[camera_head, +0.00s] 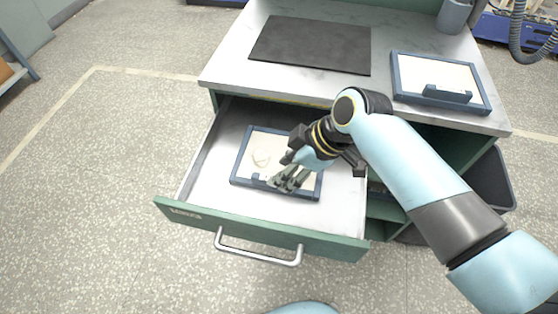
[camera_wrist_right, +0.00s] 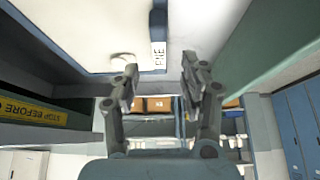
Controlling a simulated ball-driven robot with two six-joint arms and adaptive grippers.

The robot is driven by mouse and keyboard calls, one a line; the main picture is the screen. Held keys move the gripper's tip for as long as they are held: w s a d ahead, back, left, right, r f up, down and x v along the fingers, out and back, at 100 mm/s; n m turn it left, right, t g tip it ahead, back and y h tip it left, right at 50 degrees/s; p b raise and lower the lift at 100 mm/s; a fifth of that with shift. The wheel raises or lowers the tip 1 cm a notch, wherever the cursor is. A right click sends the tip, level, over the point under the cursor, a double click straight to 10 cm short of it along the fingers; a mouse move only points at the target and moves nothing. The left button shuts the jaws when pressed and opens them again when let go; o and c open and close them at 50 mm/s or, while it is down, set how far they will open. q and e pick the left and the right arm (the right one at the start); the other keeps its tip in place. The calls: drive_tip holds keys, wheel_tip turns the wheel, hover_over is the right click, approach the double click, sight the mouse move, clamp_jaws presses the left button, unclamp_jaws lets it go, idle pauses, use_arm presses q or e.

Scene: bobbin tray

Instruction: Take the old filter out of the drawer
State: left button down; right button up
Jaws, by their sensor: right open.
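The old filter (camera_head: 248,163) is a flat panel with a blue frame and a pale face with a stained ring. It lies in the open drawer (camera_head: 203,191). My right gripper (camera_head: 282,183) is open over the filter's front edge, near its small blue grip, and hides part of that edge. In the right wrist view the filter (camera_wrist_right: 85,30) fills the upper left. Its blue grip and a white printed label lie just beyond the parted fingertips (camera_wrist_right: 160,76). Nothing shows between the fingers, and I cannot tell whether they touch the filter. My left gripper is out of view.
A second, cleaner blue-framed filter (camera_head: 437,76) lies on the worktop (camera_head: 236,73) at the right. A dark mat (camera_head: 312,45) lies at the worktop's back left. The drawer's green front with its handle (camera_head: 258,254) stands out over open floor.

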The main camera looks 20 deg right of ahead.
drive_tip(key=x, duration=0.4)
drive_tip(key=shift+f, duration=0.4)
drive_tip(key=shift+f, duration=0.2)
idle(0.3)
clamp_jaws()
